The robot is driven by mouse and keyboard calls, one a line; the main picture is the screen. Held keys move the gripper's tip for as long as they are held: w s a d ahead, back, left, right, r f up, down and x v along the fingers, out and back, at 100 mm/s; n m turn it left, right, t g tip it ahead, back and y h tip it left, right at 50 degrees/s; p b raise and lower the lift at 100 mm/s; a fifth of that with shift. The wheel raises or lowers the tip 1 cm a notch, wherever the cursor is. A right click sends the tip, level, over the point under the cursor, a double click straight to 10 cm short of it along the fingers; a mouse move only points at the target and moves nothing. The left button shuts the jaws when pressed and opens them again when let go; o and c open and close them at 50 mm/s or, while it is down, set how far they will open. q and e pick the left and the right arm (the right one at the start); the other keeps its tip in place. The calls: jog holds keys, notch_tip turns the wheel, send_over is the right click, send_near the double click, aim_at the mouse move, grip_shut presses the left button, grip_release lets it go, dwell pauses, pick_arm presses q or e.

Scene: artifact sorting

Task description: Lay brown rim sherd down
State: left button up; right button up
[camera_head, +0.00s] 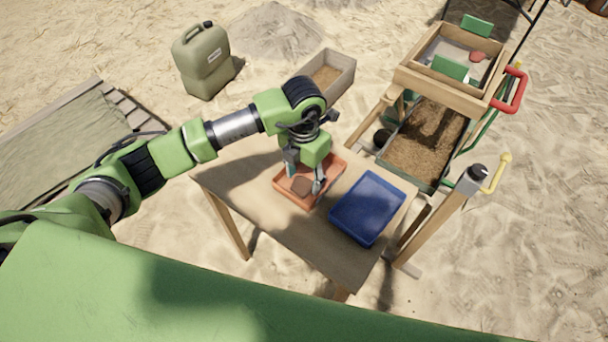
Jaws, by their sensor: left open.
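The brown rim sherd (301,186) lies in the orange tray (310,204) on the wooden table. My left gripper (303,183) points down over the orange tray, its fingers apart on either side of the sherd. It is open, and I cannot tell whether a finger touches the sherd. Part of the tray is hidden behind the gripper. My right gripper is not in the picture.
A blue tray (367,208) sits right of the orange tray on the table (240,177). A wooden sieve box (448,80) with a reddish piece (477,56) stands above a soil-filled bin (424,145) at right. A jerrycan (203,62) stands on the sand.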

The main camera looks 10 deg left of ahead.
aim_at(304, 182)
pick_arm(q)
notch_tip(304, 182, up, 12)
jog(key=b, duration=0.1)
jog(key=shift+b, duration=0.4)
dwell(0.8)
